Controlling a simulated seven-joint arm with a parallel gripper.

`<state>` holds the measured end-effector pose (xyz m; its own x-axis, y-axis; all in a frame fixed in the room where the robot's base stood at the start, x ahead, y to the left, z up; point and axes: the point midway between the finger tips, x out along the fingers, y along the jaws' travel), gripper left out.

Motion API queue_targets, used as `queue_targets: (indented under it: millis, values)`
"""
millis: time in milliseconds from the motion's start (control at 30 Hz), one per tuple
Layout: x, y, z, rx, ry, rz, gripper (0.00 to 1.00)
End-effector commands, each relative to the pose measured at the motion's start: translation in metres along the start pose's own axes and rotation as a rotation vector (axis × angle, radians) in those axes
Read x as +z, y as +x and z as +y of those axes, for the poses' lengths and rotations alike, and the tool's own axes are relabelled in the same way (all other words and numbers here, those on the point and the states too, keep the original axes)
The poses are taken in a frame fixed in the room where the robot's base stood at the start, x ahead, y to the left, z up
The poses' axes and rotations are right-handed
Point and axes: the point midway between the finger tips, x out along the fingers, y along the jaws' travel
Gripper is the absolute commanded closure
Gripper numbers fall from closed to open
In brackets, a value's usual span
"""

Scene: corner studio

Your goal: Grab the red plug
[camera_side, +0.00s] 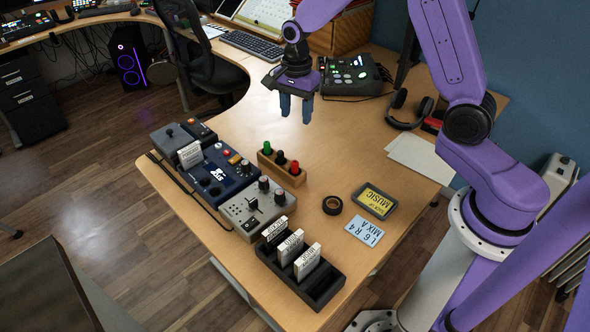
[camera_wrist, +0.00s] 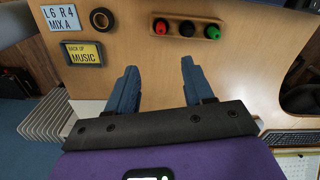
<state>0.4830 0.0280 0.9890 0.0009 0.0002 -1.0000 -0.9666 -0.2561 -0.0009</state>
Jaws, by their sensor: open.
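The red plug (camera_side: 295,168) stands upright in a small wooden holder (camera_side: 279,174), at the end nearest the camera in the side view. A black plug (camera_side: 280,158) is in the middle and a green plug (camera_side: 266,147) at the other end. In the wrist view the red plug (camera_wrist: 161,27) is at the left end of the row, beyond my fingertips. My gripper (camera_side: 296,113) is above the desk, behind the holder in the side view, apart from the plugs. Its two blue fingers are spread with nothing between them, as the wrist view (camera_wrist: 158,66) also shows.
A black rack (camera_side: 322,296) with white cartridges stands at the front. Control boxes (camera_side: 220,171) line the left edge. A tape roll (camera_side: 332,205), two label plates (camera_side: 375,201) and headphones (camera_side: 408,112) lie to the right. The desk between holder and headphones is clear.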

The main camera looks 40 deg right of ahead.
Motion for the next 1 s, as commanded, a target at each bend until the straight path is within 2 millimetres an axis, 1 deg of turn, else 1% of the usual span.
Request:
queue_targets:
  millis: [167,400,600,700,900,1000]
  values:
    - [0.000,0.028,0.002,0.007,-0.001,0.000,0.48]
    - [0.000,0.073,0.002,0.006,-0.002,0.000,0.48]
    - [0.000,0.104,0.001,0.004,-0.002,0.000,0.48]
    - [0.000,0.113,0.001,0.002,-0.002,0.000,0.48]
    - [0.001,0.122,0.000,0.001,-0.003,0.000,0.48]
    - [0.001,0.132,0.000,0.003,-0.003,0.000,0.48]
